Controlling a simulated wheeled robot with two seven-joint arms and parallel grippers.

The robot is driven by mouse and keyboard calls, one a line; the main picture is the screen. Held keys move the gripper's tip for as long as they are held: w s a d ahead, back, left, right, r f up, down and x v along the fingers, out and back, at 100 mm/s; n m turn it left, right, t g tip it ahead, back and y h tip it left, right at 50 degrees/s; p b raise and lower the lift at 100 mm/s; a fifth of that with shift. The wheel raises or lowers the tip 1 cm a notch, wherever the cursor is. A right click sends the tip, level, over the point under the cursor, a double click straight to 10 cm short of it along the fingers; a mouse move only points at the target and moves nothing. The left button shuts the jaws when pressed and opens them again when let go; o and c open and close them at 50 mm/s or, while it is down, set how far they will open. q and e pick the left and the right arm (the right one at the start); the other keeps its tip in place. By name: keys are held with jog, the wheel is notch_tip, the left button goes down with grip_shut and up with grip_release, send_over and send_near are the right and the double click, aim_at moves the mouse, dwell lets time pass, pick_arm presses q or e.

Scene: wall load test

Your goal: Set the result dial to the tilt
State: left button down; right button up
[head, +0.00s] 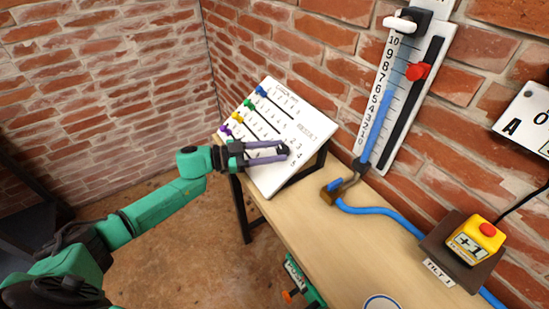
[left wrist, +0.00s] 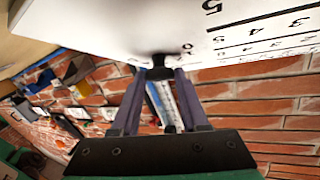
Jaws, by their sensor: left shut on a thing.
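The white sloped board (head: 268,185) stands at the back of the bench and bears rows of numbers and a column marked RESULT. The black result dial (head: 283,149) is beside the numbers in that column. My left gripper (head: 285,153) reaches in from the left and is shut on the dial. In the left wrist view the dial (left wrist: 160,69) sits between the two fingertips (left wrist: 158,75), against the board; its exact setting is hard to read. A yellow box (head: 473,242) with a red button reads what looks like +1, above a TILT label (head: 438,272).
Coloured knobs (head: 237,117) line the board's left side. A wall gauge (head: 385,100) has a blue column and a red slider (head: 417,71). A blue hose (head: 385,215) crosses the bench (head: 330,240). A white sign (head: 528,118) hangs at right. The bench's middle is clear.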

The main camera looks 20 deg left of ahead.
pick_arm(q)
jog(key=shift+w+a+m+g+h+b, duration=0.1)
jog(key=shift+w+m+g+h+b, duration=0.1)
jog(key=shift+m+g+b, duration=0.6)
jog(key=shift+w+a+m+g+h+b, duration=0.1)
jog(key=shift+m+g+h+b, duration=0.1)
jog(key=shift+m+g+b, duration=0.55)
jog(key=shift+r+m+g, duration=0.1)
jog(key=shift+m+g, duration=0.15)
jog(key=shift+m, duration=0.1)
jog(key=shift+c, duration=2.2)
grip_release()
jog(key=b+v, duration=0.3)
jog(key=v, duration=1.1)
jog(key=shift+s+a, duration=0.2)
